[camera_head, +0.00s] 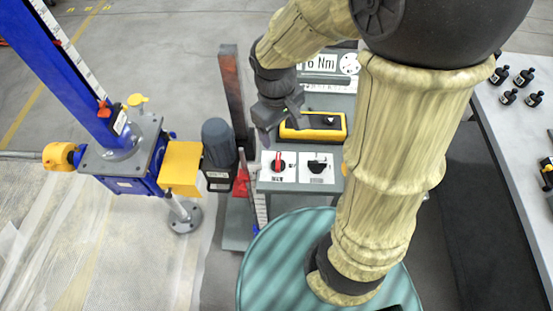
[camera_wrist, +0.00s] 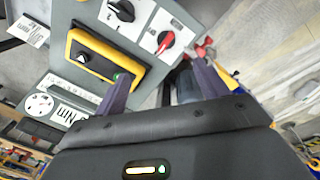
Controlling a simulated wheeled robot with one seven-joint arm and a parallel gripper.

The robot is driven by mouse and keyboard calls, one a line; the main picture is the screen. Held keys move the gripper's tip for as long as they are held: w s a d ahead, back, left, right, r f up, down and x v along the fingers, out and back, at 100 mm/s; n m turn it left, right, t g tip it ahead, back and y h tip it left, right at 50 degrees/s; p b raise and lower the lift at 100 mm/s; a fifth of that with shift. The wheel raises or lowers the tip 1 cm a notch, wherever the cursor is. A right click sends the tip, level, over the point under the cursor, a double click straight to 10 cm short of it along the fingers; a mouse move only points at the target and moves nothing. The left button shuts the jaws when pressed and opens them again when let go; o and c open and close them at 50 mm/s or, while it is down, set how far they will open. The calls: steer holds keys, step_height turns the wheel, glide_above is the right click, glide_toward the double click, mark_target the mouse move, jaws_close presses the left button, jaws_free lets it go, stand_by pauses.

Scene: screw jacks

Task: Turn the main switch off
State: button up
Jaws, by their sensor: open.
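A grey panel carries two rotary switches on white plates. The one with a red handle (camera_head: 278,163) is on the left in the head view, its handle roughly upright. The black knob (camera_head: 317,166) is beside it. Their small labels are unreadable, so I cannot tell which is named main. The wrist view shows the red switch (camera_wrist: 165,42) just beyond and between my fingertips, and the black knob (camera_wrist: 122,10) at the top. My gripper (camera_wrist: 162,88) is open and empty, apart from both switches. In the head view my gripper (camera_head: 278,122) is above and behind the red switch.
A yellow-framed control box (camera_head: 315,126) sits on the panel behind the switches, close to one finger. A blue screw jack (camera_head: 122,165) with a grey motor (camera_head: 219,145) stands left. A round teal top (camera_head: 285,262) is in front. A table (camera_head: 520,115) with small black parts is right.

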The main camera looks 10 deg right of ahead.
mark_target(278, 160)
steer(key=w+a+r+n+g+h+b, duration=0.1)
steer(key=w+a+n+h+b, duration=0.1)
steer(key=a+n, duration=0.5)
steer(key=shift+w+n+g+h, duration=0.3)
steer(key=shift+w+n+h, duration=0.1)
steer(key=shift+n+h, duration=0.35)
steer(key=shift+a, duration=0.1)
steer(key=p+x, duration=0.1)
steer(key=x, duration=1.6)
steer(key=shift+f, duration=0.15)
steer(key=shift+c, duration=0.2)
steer(key=c, duration=0.9)
